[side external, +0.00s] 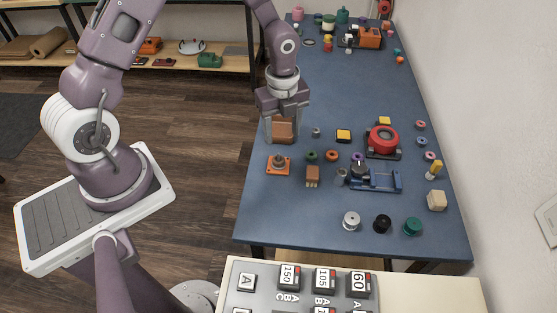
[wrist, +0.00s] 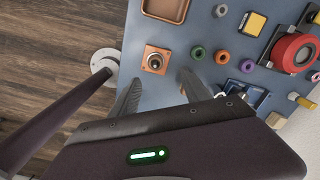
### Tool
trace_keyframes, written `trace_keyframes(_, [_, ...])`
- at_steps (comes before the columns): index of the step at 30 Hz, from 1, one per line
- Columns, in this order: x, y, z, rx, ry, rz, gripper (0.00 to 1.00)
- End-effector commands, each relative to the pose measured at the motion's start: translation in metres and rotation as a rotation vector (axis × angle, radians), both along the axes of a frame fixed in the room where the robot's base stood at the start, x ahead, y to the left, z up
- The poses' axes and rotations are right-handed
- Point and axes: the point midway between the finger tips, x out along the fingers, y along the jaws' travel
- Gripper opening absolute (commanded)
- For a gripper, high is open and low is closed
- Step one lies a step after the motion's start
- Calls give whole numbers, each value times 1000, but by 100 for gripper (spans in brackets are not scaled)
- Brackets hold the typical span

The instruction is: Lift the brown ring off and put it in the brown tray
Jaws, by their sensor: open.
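A square orange base (side external: 278,171) with a short post stands near the table's left edge. In the wrist view the base (wrist: 146,68) carries a brownish ring (wrist: 155,63) around the dark post; the ring is small and hard to tell from the base. The brown tray (wrist: 164,9) lies beyond it at the top of the wrist view. In the side view the brown tray (side external: 283,131) shows between my fingers. My gripper (side external: 281,141) is open and empty above the table. In the wrist view my gripper (wrist: 160,76) has its fingertips apart on either side, just short of the base.
Green (wrist: 198,52), orange (wrist: 222,56) and purple (wrist: 247,65) rings lie right of the base. A brown block (side external: 312,176) stands near it. A red round part (side external: 382,139) on a dark fixture and a blue fixture (side external: 376,180) stand farther right. The table's left edge is close.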

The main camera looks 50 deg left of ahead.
Motion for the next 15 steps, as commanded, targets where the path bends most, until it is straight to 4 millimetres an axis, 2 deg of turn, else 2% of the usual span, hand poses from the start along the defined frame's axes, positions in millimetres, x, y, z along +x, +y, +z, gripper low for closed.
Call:
trace_keyframes(1, [0, -1, -15, -12, 17, -47, 55])
trace_keyframes(5, [-1, -3, -34, -24, 29, -105, 55])
trace_keyframes(15, [-9, 3, -90, -22, 31, -103, 55])
